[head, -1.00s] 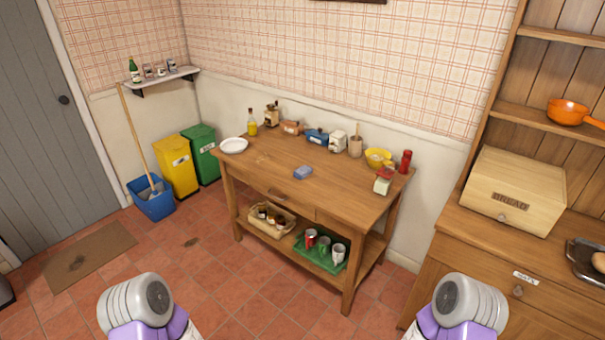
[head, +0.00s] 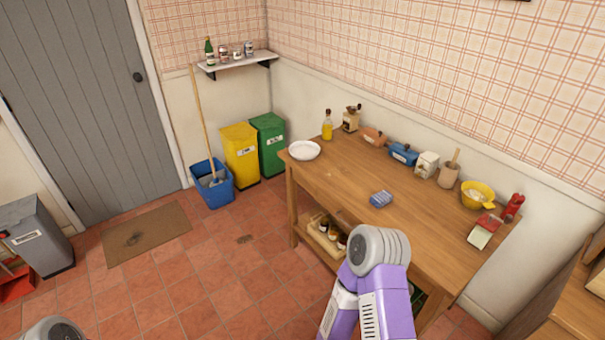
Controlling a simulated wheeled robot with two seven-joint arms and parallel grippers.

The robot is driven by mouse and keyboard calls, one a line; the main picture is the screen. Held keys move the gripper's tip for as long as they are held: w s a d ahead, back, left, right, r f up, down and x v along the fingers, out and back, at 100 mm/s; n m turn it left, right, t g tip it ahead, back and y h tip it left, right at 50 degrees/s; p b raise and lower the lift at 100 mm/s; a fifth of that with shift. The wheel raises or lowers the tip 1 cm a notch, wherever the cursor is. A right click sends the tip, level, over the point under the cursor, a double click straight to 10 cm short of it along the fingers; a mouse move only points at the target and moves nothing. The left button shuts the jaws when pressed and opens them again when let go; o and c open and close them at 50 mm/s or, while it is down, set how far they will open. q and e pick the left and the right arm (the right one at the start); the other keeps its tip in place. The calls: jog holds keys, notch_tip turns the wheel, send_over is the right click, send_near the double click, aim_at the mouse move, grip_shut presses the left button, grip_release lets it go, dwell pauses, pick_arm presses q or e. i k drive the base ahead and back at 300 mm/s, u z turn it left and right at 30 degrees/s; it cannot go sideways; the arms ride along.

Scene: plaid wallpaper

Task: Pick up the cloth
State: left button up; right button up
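A small folded blue item (head: 381,199), which looks like the cloth, lies flat on the wooden table (head: 345,187) near its front edge. Nothing touches it. A grey, rounded joint and purple links of my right arm show below it in front of the table. A grey joint of my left arm just shows at the bottom left edge. Neither gripper's fingers are in view.
A white plate (head: 304,150), an oil bottle (head: 327,126), a blue dish (head: 403,154) and a yellow bowl (head: 477,194) stand on the table. Yellow (head: 240,156) and green (head: 268,143) bins and a blue bucket (head: 212,186) stand left. Tiled floor (head: 190,270) is open in front.

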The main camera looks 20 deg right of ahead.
aim_at(384, 198)
jog(key=i, duration=1.45)
jog(key=z, duration=0.75)
